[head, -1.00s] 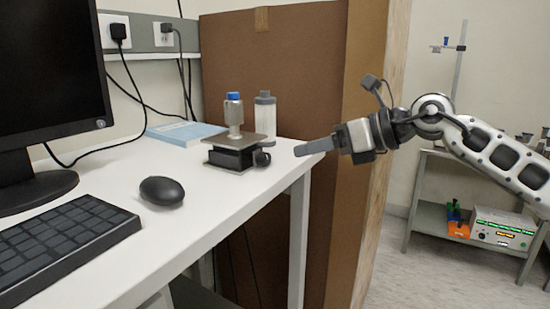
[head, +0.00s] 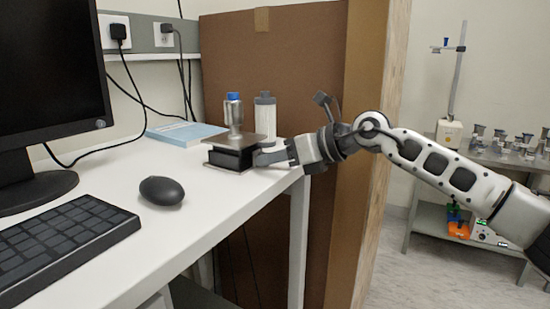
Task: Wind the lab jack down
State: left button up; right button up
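The lab jack (head: 230,158) stands near the far right corner of the white desk, a dark body under a flat metal top plate (head: 230,141). A small metal-grey bottle with a blue cap (head: 234,112) stands upright on the plate. My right gripper (head: 265,157) reaches in from the right, with its fingertips at the right side of the jack, where the knob is. The fingers largely hide the knob, and I cannot tell whether they are closed on it. My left gripper is out of view.
A white bottle with a grey cap (head: 265,113) stands just behind the jack. A blue book (head: 185,133) lies to the left. The mouse (head: 161,190), keyboard (head: 66,242) and monitor (head: 48,90) are nearer. A large brown box (head: 290,70) rises behind the desk.

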jog(key=shift+c, duration=0.7)
jog(key=shift+s+f+n+t+h+b, duration=0.15)
jog(key=shift+n+t+h+b, duration=0.15)
jog(key=shift+n+b, duration=0.25)
jog(key=shift+a+n+t+b, duration=0.1)
jog(key=shift+n+t+b, duration=0.45)
jog(key=shift+n, duration=0.2)
jog(key=shift+h, duration=0.3)
jog(key=o, duration=1)
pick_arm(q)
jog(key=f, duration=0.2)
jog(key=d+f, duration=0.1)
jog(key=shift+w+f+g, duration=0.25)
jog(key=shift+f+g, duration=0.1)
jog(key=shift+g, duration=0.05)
